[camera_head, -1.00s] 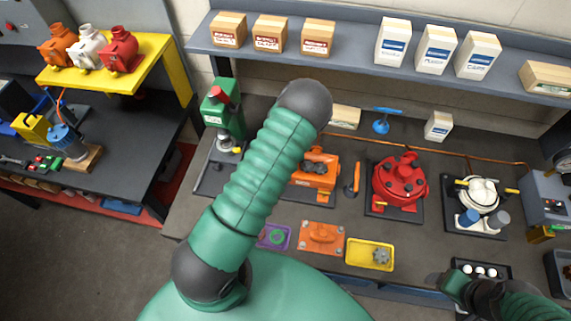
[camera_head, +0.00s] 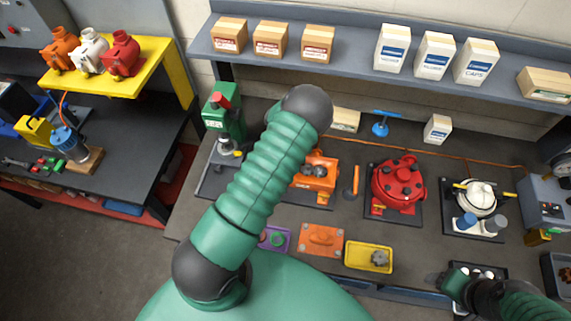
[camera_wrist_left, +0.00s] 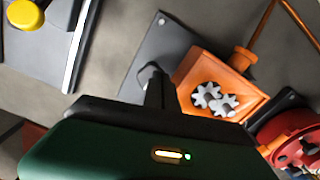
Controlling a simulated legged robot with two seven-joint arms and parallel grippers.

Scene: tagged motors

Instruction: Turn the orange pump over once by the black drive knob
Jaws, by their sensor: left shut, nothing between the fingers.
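The orange pump (camera_head: 316,178) sits on a dark base plate on the bench, partly hidden by my left arm in the head view. The left wrist view shows the pump (camera_wrist_left: 190,72) with its front open and two grey gears (camera_wrist_left: 215,100) inside. My left gripper (camera_wrist_left: 153,84) is shut, with its dark fingertips beside the pump's left side over the base plate. A dark rounded shape is at the fingertips; I cannot tell whether it is the black drive knob. My right gripper (camera_head: 440,280) is low at the right, and its jaws are unclear.
An orange cover plate (camera_head: 322,240), a yellow tray (camera_head: 352,258) with a grey gear, and a purple tray (camera_head: 287,235) lie in front. A red pump (camera_head: 398,183) stands right of the orange one, an orange-handled tool (camera_head: 355,180) between them. A green machine (camera_head: 222,112) stands at left.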

